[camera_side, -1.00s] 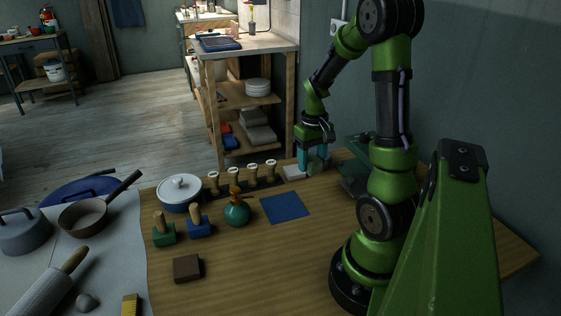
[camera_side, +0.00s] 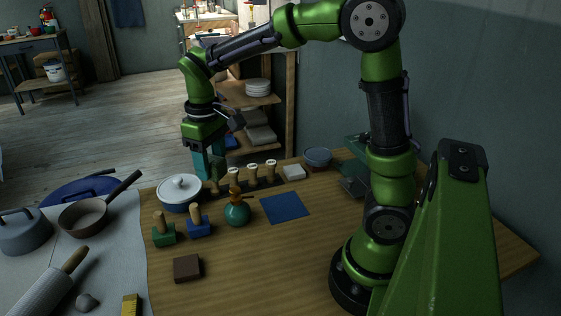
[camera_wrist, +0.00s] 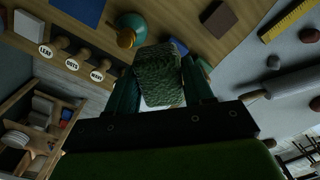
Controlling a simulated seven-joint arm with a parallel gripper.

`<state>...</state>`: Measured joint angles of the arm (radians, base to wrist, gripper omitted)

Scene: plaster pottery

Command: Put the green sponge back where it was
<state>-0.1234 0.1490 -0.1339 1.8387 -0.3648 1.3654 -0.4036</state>
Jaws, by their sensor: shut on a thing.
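My gripper (camera_side: 208,163) is above the back left of the wooden table, just behind and above the white-lidded blue pot (camera_side: 179,190). In the wrist view my gripper (camera_wrist: 160,85) is shut on the green sponge (camera_wrist: 160,72), a rough, dark green block held between its two teal fingers. In the side view the sponge is mostly hidden by the fingers. A blue square mat (camera_side: 285,207) lies bare on the table, and the wrist view shows its corner (camera_wrist: 82,9).
Several round-topped stamps (camera_side: 252,175) stand in a row at the back edge. A teal bottle (camera_side: 237,213), green-based (camera_side: 164,234) and blue-based (camera_side: 199,228) handled tools and a brown block (camera_side: 187,268) are nearer. A white block (camera_side: 294,172) and bowl (camera_side: 318,157) are at back right.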

